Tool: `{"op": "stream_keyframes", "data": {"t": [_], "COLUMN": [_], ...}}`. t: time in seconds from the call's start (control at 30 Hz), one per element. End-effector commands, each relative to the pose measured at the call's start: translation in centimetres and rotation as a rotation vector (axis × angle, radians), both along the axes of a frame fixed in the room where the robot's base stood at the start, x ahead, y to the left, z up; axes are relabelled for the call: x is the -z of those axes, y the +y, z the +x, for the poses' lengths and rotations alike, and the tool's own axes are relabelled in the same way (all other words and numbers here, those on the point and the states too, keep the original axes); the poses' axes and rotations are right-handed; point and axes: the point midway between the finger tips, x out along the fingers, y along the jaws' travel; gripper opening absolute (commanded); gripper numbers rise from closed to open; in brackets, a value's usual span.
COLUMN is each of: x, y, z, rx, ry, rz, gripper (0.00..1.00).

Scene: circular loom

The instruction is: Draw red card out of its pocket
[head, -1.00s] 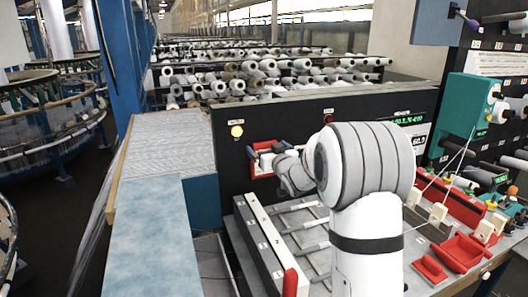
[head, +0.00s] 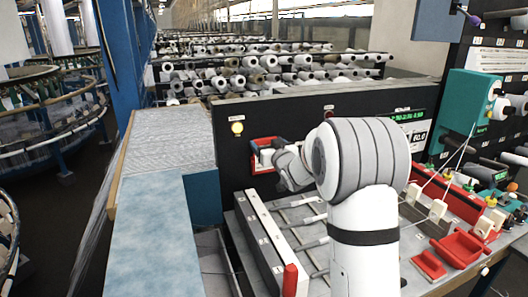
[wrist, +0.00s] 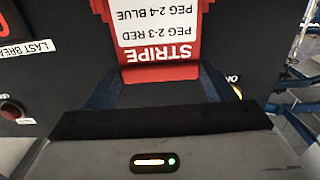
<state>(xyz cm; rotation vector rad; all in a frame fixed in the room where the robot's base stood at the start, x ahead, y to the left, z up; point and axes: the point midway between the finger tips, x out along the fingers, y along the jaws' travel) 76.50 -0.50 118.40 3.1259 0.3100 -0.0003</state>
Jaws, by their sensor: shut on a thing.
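The red card (wrist: 160,76) has a white label with peg lines and the word STRIPE, upside down in the wrist view. My gripper (wrist: 160,92) is shut on it, with dark blue fingers at its left and right edges. In the head view my gripper (head: 270,152) is at the red and white card area (head: 263,166) on the front of the dark panel. My wrist and arm hide part of it. I cannot tell the pocket from the card, or how far the card sits in it.
The dark panel (head: 232,175) carries a lit yellow button (head: 237,128) left of my gripper. A tray with rods (head: 290,225) lies below. Red bins (head: 462,247) and a teal unit (head: 470,110) stand at right. A pale blue surface (head: 150,230) is at left.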

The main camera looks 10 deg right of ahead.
Motion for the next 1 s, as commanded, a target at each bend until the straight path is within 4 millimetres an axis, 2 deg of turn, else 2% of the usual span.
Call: {"op": "stream_keyframes", "data": {"t": [0.77,1.0], "x": [-1.5,-3.9], "y": [0.0,-0.1], "z": [0.0,0.0], "rx": [0.000,0.001], "ry": [-0.001,-0.003], "rz": [-0.001,0.001], "gripper": [0.49,0.49]}}
